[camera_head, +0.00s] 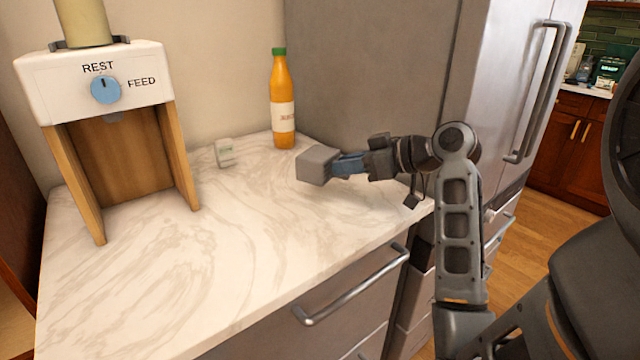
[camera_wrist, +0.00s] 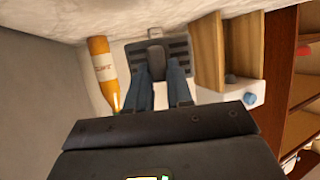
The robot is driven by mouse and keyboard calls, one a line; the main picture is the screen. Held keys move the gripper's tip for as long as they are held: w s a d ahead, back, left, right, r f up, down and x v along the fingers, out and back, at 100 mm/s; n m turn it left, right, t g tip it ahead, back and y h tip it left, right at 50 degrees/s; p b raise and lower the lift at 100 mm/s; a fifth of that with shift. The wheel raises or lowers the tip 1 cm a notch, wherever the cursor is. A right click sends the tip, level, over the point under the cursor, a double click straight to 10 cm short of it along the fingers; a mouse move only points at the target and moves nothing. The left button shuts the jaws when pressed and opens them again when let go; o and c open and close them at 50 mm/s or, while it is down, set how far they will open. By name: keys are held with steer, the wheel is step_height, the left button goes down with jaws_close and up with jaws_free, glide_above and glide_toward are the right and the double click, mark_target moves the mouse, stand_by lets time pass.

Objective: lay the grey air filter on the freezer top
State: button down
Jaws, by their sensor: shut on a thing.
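My gripper (camera_head: 350,163) is shut on the grey air filter (camera_head: 317,165), a small block at the ends of the blue fingers. It is held over the right part of a marble top (camera_head: 230,270), beside the tall steel cabinet. A gap under the filter is hard to judge. In the wrist view the blue fingers (camera_wrist: 160,75) reach onto the filter (camera_wrist: 179,50), whose face shows dark slats. The marble top covers a steel-fronted unit with a bar handle (camera_head: 350,290); I take it as the freezer top, though no label shows.
An orange bottle with green cap (camera_head: 283,100) stands behind the filter. A small white box (camera_head: 224,152) lies left of it. A dispenser with a blue knob (camera_head: 105,90) stands at the left. The tall steel cabinet (camera_head: 370,70) borders the right. The front middle of the marble is clear.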

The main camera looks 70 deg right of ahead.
steer(key=shift+f, duration=3.3)
steer(key=shift+f, duration=0.15)
steer(key=c, duration=1)
jaws_free()
steer(key=shift+r, duration=0.2)
steer(key=v, duration=1.2)
steer(key=shift+b, duration=0.35)
